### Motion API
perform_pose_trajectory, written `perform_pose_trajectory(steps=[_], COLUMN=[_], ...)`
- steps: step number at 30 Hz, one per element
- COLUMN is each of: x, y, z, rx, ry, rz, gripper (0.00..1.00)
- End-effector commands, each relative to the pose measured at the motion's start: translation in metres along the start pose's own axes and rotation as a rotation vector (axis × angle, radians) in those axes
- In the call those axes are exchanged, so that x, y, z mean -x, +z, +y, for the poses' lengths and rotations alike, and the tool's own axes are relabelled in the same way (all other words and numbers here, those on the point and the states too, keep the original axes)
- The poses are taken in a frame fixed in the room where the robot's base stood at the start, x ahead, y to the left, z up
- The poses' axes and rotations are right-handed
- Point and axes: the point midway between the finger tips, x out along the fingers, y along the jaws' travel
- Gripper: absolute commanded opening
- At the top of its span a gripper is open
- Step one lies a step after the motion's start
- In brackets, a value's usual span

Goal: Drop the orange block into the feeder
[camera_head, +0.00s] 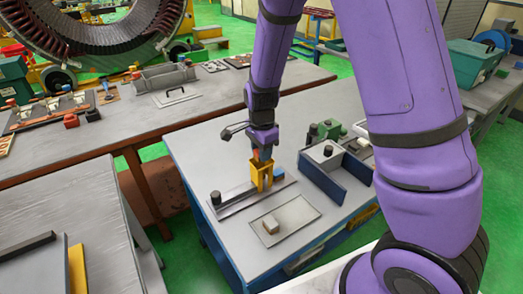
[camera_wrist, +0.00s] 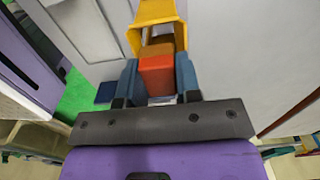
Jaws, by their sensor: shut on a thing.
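The orange block (camera_wrist: 157,76) sits between the two blue fingers of my gripper (camera_wrist: 158,80) in the wrist view. In the head view only a small orange patch of the block (camera_head: 256,155) shows below my gripper (camera_head: 262,153). The yellow feeder (camera_head: 262,177) stands upright on a flat metal base on the grey table, right under my gripper. In the wrist view the feeder (camera_wrist: 135,40) is just beyond the block and its open inside shows. I cannot tell whether the block is above the feeder's mouth or partly within it.
The feeder's metal base has a black knob (camera_head: 215,198) at its left end. The table's front left is bare.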

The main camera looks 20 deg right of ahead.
Motion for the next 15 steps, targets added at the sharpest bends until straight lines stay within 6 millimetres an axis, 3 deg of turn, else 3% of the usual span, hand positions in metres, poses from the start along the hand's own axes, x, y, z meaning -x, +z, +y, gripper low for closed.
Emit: perform_pose_trajectory(steps=[15], x=[-0.0042], y=[0.0001], z=[0.0002], rx=[0.0], ry=[0.001], rz=[0.0], gripper=[0.08])
